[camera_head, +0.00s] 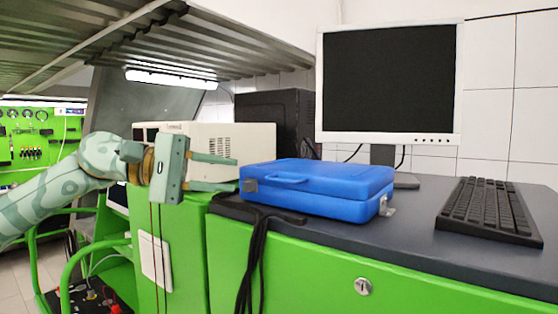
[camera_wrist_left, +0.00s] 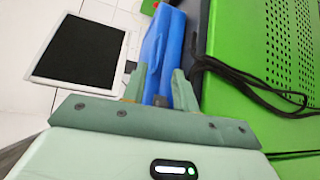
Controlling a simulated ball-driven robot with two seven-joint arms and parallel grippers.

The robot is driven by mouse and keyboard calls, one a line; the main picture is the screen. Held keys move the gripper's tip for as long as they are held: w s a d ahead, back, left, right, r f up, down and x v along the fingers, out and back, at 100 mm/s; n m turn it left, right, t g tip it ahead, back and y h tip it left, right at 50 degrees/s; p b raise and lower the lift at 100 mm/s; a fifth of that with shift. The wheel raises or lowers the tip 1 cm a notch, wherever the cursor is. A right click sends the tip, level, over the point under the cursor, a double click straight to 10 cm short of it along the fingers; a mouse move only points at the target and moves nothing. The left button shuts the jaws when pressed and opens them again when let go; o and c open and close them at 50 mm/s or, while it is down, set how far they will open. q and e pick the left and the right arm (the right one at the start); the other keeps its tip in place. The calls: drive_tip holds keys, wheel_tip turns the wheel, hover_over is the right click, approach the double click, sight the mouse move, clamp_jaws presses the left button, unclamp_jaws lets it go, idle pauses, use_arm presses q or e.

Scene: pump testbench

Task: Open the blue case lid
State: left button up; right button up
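The blue case (camera_head: 318,190) lies flat on the dark worktop in the head view, with its lid (camera_head: 330,173) down. In the left wrist view the blue case (camera_wrist_left: 162,45) shows ahead of and between the open fingers (camera_wrist_left: 160,72). I cannot tell whether a finger touches the case. My right gripper is not in view.
A monitor (camera_head: 389,82) stands behind the case and a black keyboard (camera_head: 488,209) lies to its right. A beige box (camera_head: 232,143) stands behind my left gripper. Black cables (camera_head: 257,240) hang over the front edge of the green cabinet (camera_head: 310,275). Worktop between case and keyboard is clear.

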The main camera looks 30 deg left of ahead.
sight(276, 180)
use_arm(q)
drive_tip(key=p+x, duration=0.7)
drive_tip(key=x, duration=0.2)
drive_tip(key=shift+w+d+r, duration=0.1)
drive_tip(key=shift+w+d, duration=0.15)
drive_tip(key=shift+w, duration=0.05)
drive_tip(key=shift+w+d, duration=0.25)
drive_tip(key=shift+w, duration=0.05)
drive_tip(key=shift+f, duration=0.25)
clamp_jaws()
